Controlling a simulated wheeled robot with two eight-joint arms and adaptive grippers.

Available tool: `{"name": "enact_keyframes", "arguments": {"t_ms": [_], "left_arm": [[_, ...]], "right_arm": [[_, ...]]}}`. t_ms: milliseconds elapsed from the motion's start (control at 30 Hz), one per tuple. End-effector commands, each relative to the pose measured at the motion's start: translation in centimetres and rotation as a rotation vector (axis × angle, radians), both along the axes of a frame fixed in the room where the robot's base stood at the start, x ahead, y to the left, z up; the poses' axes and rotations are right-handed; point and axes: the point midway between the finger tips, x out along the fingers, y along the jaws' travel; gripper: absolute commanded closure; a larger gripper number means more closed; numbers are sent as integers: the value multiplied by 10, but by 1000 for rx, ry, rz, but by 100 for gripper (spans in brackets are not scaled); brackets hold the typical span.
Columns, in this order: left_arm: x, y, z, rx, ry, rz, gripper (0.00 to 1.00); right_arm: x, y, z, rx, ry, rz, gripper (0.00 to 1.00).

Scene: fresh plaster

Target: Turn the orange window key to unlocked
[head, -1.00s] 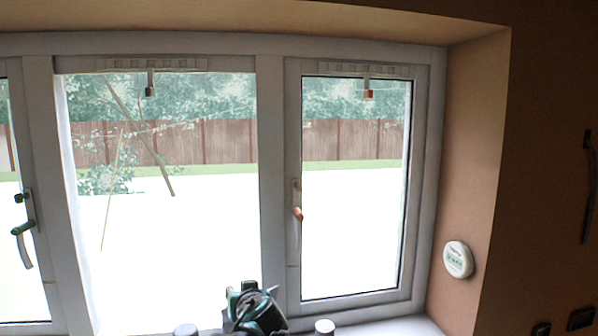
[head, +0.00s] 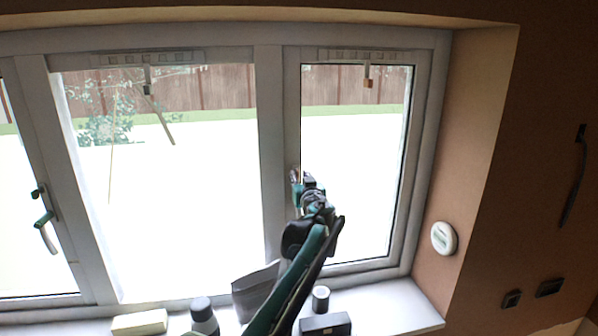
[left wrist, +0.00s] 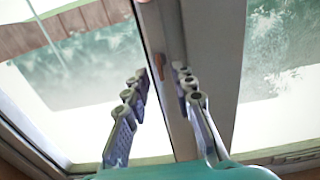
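The orange window key (left wrist: 160,66) shows in the left wrist view as a small orange-brown piece on the window frame, between my fingertips. My left gripper (left wrist: 160,80) is open, with one finger on each side of it. I cannot tell whether either finger touches it. In the head view my left gripper (head: 298,182) is at the left frame of the right-hand window (head: 350,160), and its arm and hand hide most of the handle area. The key cannot be made out clearly there. My right gripper is not in view.
The white sill (head: 385,315) holds a dark bottle (head: 203,315), a pale block (head: 140,322), a grey upright piece (head: 255,290), a small can (head: 320,298) and a dark box (head: 325,325). A white round device (head: 444,238) is on the side wall.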

Motion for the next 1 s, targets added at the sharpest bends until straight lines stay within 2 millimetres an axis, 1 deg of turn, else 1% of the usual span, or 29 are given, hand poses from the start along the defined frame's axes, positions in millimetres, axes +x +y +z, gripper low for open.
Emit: {"name": "enact_keyframes", "arguments": {"t_ms": [33,133,433,467,500,533,567,1000], "left_arm": [[6,1,1,0,0,1,75],[13,3,1,0,0,1,75],[16,3,0,0,1,0,75],[16,3,0,0,1,0,78],[16,3,0,0,1,0,88],[16,3,0,0,1,0,96],[16,3,0,0,1,0,100],[16,3,0,31,7,0,100]], "right_arm": [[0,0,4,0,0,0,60],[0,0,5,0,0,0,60],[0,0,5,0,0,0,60],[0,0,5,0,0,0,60],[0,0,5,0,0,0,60],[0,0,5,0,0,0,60],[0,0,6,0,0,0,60],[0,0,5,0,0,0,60]]}}
